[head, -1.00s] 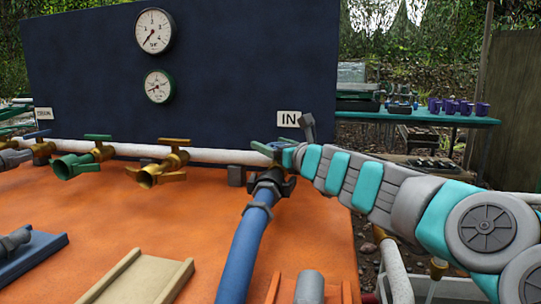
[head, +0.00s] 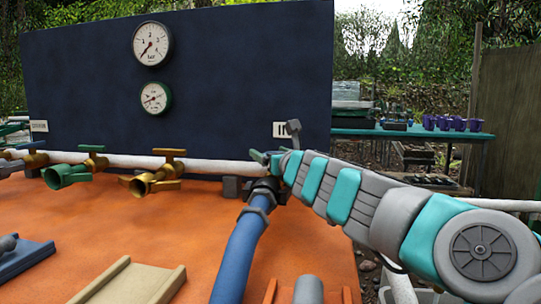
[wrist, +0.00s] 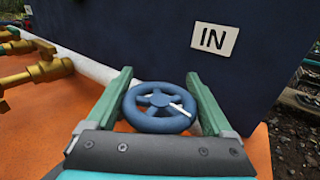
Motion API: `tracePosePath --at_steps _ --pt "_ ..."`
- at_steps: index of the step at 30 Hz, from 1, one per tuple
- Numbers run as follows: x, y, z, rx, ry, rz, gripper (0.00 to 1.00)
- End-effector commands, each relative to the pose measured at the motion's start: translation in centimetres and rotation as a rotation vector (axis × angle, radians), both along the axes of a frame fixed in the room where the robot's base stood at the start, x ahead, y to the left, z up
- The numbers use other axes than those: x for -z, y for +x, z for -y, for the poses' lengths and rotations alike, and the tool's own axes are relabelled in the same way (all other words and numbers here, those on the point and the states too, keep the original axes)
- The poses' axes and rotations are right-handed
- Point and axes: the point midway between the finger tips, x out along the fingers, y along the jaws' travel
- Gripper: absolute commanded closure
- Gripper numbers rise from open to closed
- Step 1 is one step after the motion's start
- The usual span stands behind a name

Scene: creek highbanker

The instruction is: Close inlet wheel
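The inlet wheel (wrist: 158,107) is a small blue spoked handwheel, seen in the wrist view below the IN sign (wrist: 215,38). My gripper (wrist: 160,92) is open, with one green finger on each side of the wheel. The wheel lies between the fingers; I cannot tell whether either finger touches its rim. In the head view my gripper (head: 275,158) is at the pipe end under the IN sign (head: 285,130), and the wheel is mostly hidden by my arm. A blue hose (head: 238,255) runs from the fitting there toward the front.
Brass taps (head: 155,180) and a green-nozzled tap (head: 68,172) line the white pipe (head: 210,165) to the left. The dark blue panel (head: 230,70) with two gauges stands behind. A tan channel (head: 130,285) lies on the orange tabletop (head: 100,235). A teal table (head: 400,132) stands back right.

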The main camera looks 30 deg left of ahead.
Motion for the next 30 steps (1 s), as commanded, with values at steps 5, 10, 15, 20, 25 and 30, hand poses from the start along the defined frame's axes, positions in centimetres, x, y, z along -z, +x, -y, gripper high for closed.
tracePosePath --at_steps 5,10,15,20,25,30 --pt "0.0 0.0 0.0 0.000 0.000 0.000 0.00" --pt "0.0 0.0 0.0 0.000 -0.001 -0.001 0.00" --pt "0.1 -0.4 0.4 0.000 -0.001 -0.001 0.00" --pt "0.1 -1.4 1.6 -0.002 0.001 -0.002 0.00" --pt "0.0 -2.7 3.3 -0.002 0.003 -0.001 0.00" --pt "0.1 -3.9 4.6 -0.001 -0.001 -0.002 0.00"
